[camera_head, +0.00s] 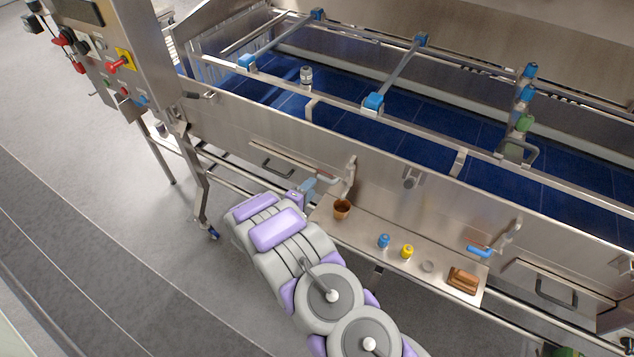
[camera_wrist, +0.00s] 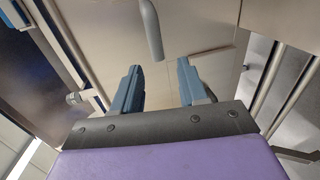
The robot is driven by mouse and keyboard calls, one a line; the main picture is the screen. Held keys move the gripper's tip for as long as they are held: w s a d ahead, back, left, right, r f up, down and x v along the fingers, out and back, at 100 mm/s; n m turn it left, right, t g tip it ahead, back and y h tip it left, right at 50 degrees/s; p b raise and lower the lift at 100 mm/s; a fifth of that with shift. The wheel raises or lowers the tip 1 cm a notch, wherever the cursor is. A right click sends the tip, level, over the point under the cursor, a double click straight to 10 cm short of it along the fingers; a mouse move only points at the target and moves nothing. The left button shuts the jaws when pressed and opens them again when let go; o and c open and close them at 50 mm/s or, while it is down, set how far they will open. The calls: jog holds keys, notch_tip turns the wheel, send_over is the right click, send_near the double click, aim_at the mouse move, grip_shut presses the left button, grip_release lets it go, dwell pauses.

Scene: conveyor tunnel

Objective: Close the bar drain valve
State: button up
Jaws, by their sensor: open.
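A metal fitting with a grey lever (camera_head: 328,180) sticks out from the conveyor's steel side, just right of my gripper (camera_head: 307,188). A second fitting with a blue lever (camera_head: 480,250) is farther right on the same side. No label shows which one is the bar drain valve. In the wrist view, a rounded grey handle (camera_wrist: 151,30) stands ahead of my gripper (camera_wrist: 159,78), roughly in line with the gap. The two blue-grey fingers are apart with nothing between them. The handle looks beyond the fingertips, not touching them.
A steel shelf (camera_head: 375,238) below the fittings holds a brown cup (camera_head: 342,209), a blue item (camera_head: 384,240), a yellow item (camera_head: 407,251) and a brown block (camera_head: 463,280). A control panel (camera_head: 115,65) stands at upper left. The floor (camera_head: 110,200) at left is clear.

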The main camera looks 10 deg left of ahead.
jog(key=v, duration=1)
jog(key=shift+a+b, duration=0.25)
jog(key=shift+b, duration=0.15)
jog(key=shift+a, duration=0.2)
